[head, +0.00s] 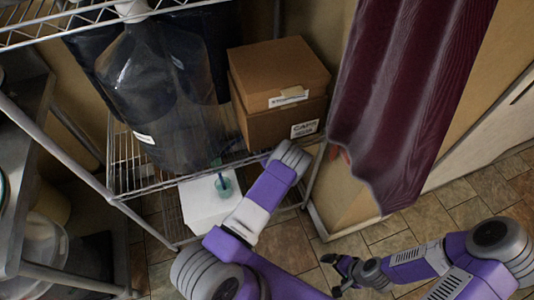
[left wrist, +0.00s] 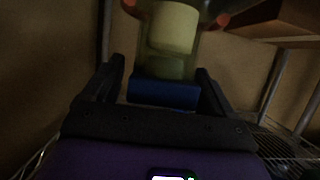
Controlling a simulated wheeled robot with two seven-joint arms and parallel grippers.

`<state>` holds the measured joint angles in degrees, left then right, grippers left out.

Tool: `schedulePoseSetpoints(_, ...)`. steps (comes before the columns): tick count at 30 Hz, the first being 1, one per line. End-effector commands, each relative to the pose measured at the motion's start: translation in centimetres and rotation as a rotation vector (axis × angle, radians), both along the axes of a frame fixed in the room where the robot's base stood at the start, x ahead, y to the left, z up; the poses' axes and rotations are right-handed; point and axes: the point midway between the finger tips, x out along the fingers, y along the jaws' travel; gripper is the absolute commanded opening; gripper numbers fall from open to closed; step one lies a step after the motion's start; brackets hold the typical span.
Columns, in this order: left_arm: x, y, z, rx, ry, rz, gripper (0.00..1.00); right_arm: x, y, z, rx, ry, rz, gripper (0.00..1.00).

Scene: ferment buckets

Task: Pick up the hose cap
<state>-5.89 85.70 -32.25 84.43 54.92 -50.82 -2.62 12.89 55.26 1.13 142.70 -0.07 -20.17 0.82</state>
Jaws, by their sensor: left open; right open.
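In the left wrist view, my left gripper (left wrist: 162,78) is open, its two dark fingers on either side of a small blue piece (left wrist: 163,93). Just beyond stands a clear vessel with a cream-coloured part (left wrist: 172,27) inside. I cannot tell whether the blue piece is the hose cap or whether the fingers touch it. In the head view, a small teal translucent piece (head: 223,186) shows beside my left arm, over a white box-like thing (head: 203,208). My left gripper is hidden there. My right gripper (head: 340,275) is open and empty, low over the tiled floor.
Dark large bottles (head: 165,90) and two stacked cardboard boxes (head: 280,90) stand on a wire shelf (head: 150,183). A maroon cloth (head: 410,90) hangs at the right. A metal rack (head: 25,130) stands at the left. The tiled floor (head: 475,200) at the right is clear.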

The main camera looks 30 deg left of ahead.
Motion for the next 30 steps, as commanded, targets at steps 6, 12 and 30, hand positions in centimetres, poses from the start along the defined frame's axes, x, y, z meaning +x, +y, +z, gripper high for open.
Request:
schedulePoseSetpoints(6,0.36,0.39,-0.16,0.0,0.0,-0.001,0.85,-0.01,0.01,-0.19,0.0,0.0,0.0,1.0)
schedulePoseSetpoints(12,0.34,0.37,-0.15,0.0,0.0,-0.001,0.67,-0.01,0.0,-0.17,0.0,0.0,0.0,1.0)
schedulePoseSetpoints(30,0.34,0.35,0.36,0.0,0.0,-0.001,0.24,0.0,0.0,0.11,0.0,0.0,0.0,1.0)
